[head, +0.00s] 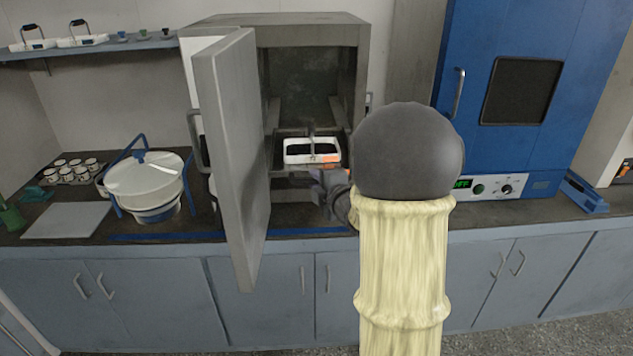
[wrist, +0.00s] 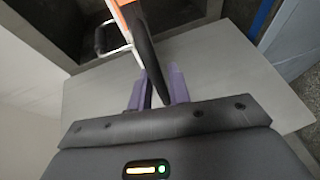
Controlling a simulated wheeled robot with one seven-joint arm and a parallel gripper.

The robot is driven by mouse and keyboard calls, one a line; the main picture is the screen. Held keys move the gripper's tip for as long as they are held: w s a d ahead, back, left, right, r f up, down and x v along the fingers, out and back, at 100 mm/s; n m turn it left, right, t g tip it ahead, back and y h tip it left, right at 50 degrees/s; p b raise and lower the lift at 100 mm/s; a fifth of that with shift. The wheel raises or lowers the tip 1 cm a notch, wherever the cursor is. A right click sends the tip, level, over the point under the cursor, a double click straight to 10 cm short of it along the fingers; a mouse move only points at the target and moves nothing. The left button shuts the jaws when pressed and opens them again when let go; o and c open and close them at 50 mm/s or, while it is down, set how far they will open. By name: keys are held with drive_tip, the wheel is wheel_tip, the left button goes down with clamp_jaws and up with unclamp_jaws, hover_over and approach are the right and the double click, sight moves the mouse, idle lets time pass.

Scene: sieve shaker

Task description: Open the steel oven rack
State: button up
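The steel oven (head: 310,32) stands on the counter with its thick grey door (head: 240,150) swung wide open toward me. Inside, a steel rack (head: 290,132) shows at low height, partly hidden by a white tray (head: 297,158) with a dark inside and a raised wire handle. My gripper (head: 322,182) is just in front of the oven opening, below and right of the tray. In the wrist view, the purple fingers of my gripper (wrist: 160,87) stand apart. A black and orange bar (wrist: 140,35) runs down between them; I cannot tell whether they grip it.
A white lidded pot (head: 147,172) with blue handles stands left of the door. A blue oven (head: 515,100) stands at the right. A shelf (head: 100,46) holds small trays on the left wall. The open door blocks the space left of my gripper.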

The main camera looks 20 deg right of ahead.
drive_tip(key=shift+o, duration=1.1)
drive_tip(key=shift+s, duration=0.1)
drive_tip(key=s+r+b, duration=0.3)
drive_tip(key=s, duration=1.4)
drive_tip(key=shift+d, duration=0.3)
drive_tip(key=shift+w, duration=0.15)
drive_tip(key=s+a+f+m+g+p, duration=0.3)
drive_tip(key=a+m+g+p, duration=0.3)
drive_tip(key=a+m, duration=0.1)
drive_tip(key=s+a+f+m+g+p, duration=0.4)
drive_tip(key=a+m+g, duration=0.3)
drive_tip(key=m, duration=0.3)
drive_tip(key=shift+a+m+h+p, duration=0.3)
drive_tip(key=shift+a+p, duration=0.35)
drive_tip(key=shift+p, duration=0.25)
